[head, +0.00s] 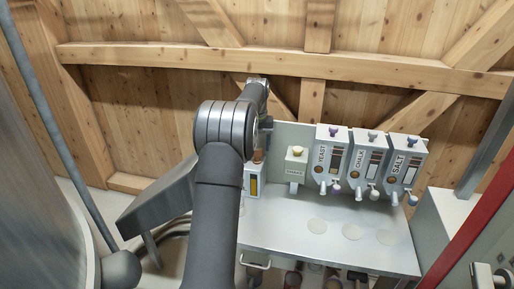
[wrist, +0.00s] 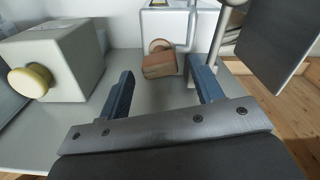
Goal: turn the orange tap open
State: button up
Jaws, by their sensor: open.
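The orange tap (wrist: 158,65) shows in the wrist view as a brownish-orange block with a round end, in front of a white housing (wrist: 170,25). In the head view an orange-brown part (head: 259,155), probably the same tap, shows just right of my arm, above a partly hidden dispenser (head: 252,183). My gripper (wrist: 162,72) is open, with its two blue-grey fingers either side of the tap in the picture. The tap appears just beyond the fingertips; contact cannot be told. In the head view my arm hides the fingers.
A pale box with a yellow knob (wrist: 32,81) stands left of my gripper in the wrist view. A grey post (wrist: 228,30) and dark panel (wrist: 275,40) stand at right. Dispensers marked YEAST (head: 328,155), CHALK and SALT stand along the bench (head: 300,236).

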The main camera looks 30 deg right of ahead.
jog(key=shift+f, duration=0.75)
jog(key=c, duration=1)
jog(key=shift+m, duration=1.5)
jog(key=o, duration=1)
jog(key=shift+w+a, duration=0.1)
